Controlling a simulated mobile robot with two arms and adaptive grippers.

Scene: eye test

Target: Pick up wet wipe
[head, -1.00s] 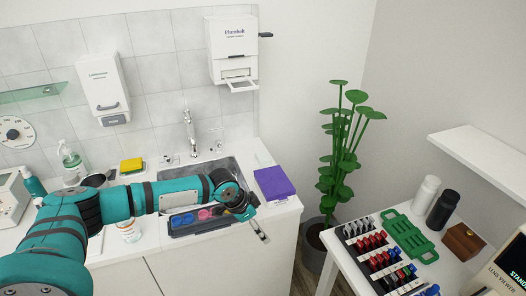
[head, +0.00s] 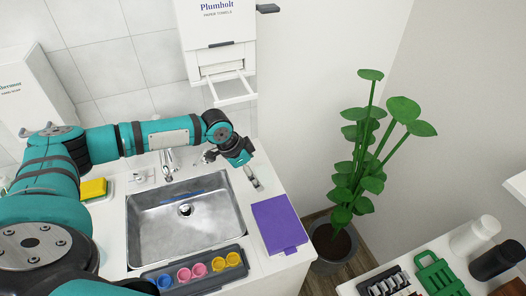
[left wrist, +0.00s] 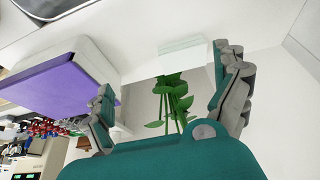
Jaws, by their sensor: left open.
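I cannot make out a wet wipe for certain. A purple-topped box (head: 276,225) with a small flap at its front lies on the counter, right of the sink; it also shows at the left of the left wrist view (left wrist: 60,85). My left gripper (head: 248,169) is over the counter at the sink's back right corner, behind the purple box. In the left wrist view its fingers (left wrist: 165,86) are spread apart. A pale see-through patch (left wrist: 186,46) shows between them; I cannot tell what it is. My right gripper is out of view.
The sink (head: 180,228) with its tap (head: 168,162) is left of the box. A tray with several coloured cups (head: 202,270) lies along its front. A paper towel dispenser (head: 216,55) hangs above. A potted plant (head: 365,180) stands beyond the counter's right end.

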